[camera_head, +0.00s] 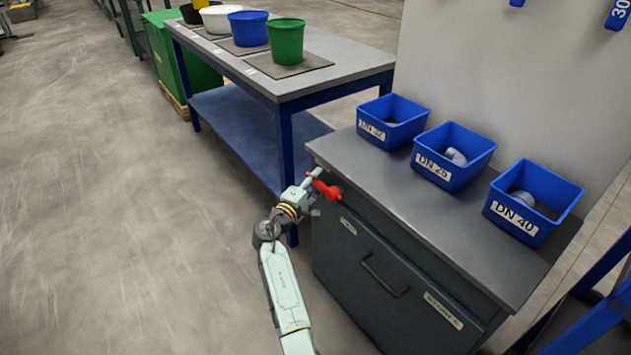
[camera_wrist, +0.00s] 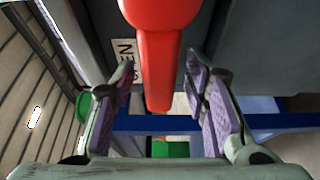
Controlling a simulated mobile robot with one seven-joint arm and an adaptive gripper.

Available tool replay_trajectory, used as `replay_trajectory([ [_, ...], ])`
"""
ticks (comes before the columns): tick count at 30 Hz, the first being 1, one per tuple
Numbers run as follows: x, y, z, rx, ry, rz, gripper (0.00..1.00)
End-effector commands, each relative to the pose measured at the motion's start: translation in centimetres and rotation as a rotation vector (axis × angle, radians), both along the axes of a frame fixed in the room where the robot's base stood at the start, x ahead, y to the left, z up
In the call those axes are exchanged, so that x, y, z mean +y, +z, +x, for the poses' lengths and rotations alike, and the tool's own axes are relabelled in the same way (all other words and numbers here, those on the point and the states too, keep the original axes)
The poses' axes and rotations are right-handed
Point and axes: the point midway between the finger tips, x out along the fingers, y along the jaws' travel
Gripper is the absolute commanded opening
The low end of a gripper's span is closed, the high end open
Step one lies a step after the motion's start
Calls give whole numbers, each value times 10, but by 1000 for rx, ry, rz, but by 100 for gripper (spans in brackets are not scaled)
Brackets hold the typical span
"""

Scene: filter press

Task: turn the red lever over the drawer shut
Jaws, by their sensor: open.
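The red lever (camera_head: 328,189) sits at the upper left of the dark grey cabinet front, above the drawer (camera_head: 350,285). The drawer front has a dark bar handle and looks flush with the cabinet. My gripper (camera_head: 314,184) is at the lever from the left side. In the wrist view the lever (camera_wrist: 155,60) hangs down from the top edge between the two fingers of my gripper (camera_wrist: 160,85). The fingers are open, with a visible gap on each side of the lever. A label ending in "PEN" (camera_wrist: 124,58) shows behind the left finger.
Blue bins marked DN 32 (camera_head: 393,119), DN 25 (camera_head: 453,157) and DN 40 (camera_head: 531,203) stand on the cabinet top. A blue-legged table (camera_head: 345,68) with several buckets is behind to the left.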

Motion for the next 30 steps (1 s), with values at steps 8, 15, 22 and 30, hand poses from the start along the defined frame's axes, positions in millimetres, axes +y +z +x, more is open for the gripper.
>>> replay_trajectory([
  [8, -1, 0, 1, -1, 0, 1, 42],
  [15, -1, 0, 1, -1, 0, 1, 26],
  [22, -1, 0, 1, -1, 0, 1, 10],
  [30, -1, 0, 1, -1, 0, 1, 0],
])
